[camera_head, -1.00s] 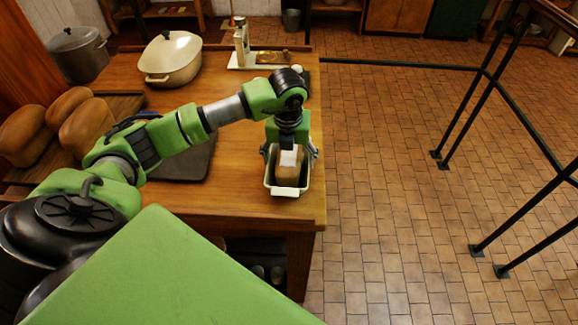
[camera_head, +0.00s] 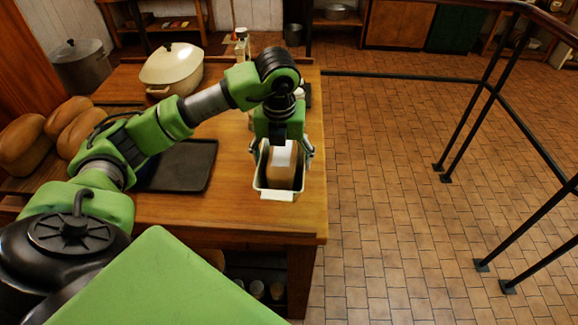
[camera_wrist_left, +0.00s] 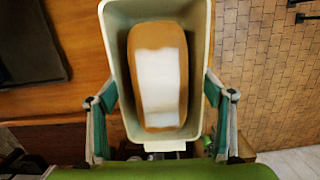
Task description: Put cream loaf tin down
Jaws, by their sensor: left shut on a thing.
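The cream loaf tin (camera_head: 261,184) is over the right part of the wooden table, near its right edge. A brown loaf with a white patch (camera_head: 281,170) sits inside it. My left gripper (camera_head: 282,150) comes down from above, its fingers on the tin's two long sides, shut on it. The left wrist view shows the tin (camera_wrist_left: 117,60) from above, upright, with the loaf (camera_wrist_left: 160,45) inside and fingers of the gripper (camera_wrist_left: 161,98) at both sides. The tin's underside is hidden, so I cannot tell if it touches the table. My right gripper is not in view.
A dark tray (camera_head: 185,165) lies left of the tin on the wooden table (camera_head: 230,210). Several loaves (camera_head: 75,125) lie further left. A cream pot (camera_head: 172,70) stands at the back. Bare wood lies between tray and tin. A black railing (camera_head: 470,115) stands right.

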